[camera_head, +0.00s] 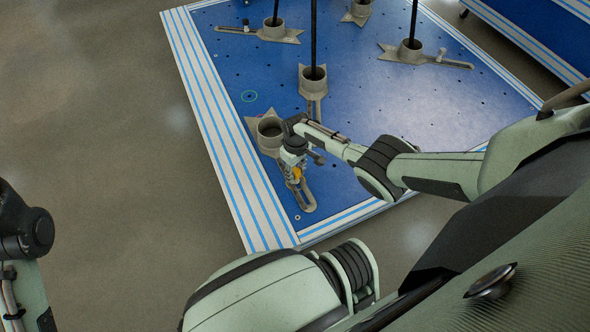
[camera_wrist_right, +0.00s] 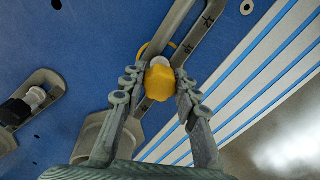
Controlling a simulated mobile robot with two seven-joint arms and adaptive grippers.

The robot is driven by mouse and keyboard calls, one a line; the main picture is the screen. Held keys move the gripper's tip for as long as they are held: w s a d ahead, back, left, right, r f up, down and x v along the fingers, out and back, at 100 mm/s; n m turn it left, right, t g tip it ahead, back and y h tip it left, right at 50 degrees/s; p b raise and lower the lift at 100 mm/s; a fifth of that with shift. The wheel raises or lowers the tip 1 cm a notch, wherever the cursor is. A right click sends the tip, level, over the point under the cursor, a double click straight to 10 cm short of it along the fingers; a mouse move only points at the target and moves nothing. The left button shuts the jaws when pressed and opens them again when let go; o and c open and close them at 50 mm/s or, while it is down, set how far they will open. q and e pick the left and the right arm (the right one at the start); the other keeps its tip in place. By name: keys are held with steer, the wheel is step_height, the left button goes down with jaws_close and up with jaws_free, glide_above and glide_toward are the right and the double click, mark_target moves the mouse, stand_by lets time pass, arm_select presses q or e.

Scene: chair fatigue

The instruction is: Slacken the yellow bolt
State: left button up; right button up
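The yellow bolt (camera_wrist_right: 160,83) has a lobed knob-like head and sits at the slotted grey arm of a metal bracket (camera_head: 304,199) on the blue board. In the head view a bit of the yellow bolt (camera_head: 296,173) shows below my right gripper (camera_head: 295,166), which points down at it. In the right wrist view the two fingers of my right gripper (camera_wrist_right: 160,88) flank the yellow head closely, one on each side, and look to be against it. The bolt's lower part is hidden. My left arm shows at the left edge, but its gripper is out of view.
The blue board (camera_head: 400,110) has striped edges and small holes. Other grey brackets with upright black poles, such as one bracket (camera_head: 313,80), stand behind my right gripper. A black knob with a white tip (camera_wrist_right: 30,100) shows in another slot. Bare floor (camera_head: 110,130) lies left.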

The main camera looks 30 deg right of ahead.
steer(key=shift+n, duration=0.7)
steer(key=shift+c, duration=0.5)
steer(key=shift+n, duration=0.6)
steer(key=shift+n, duration=0.7)
steer(key=o, duration=0.7)
steer(key=shift+r, duration=0.1)
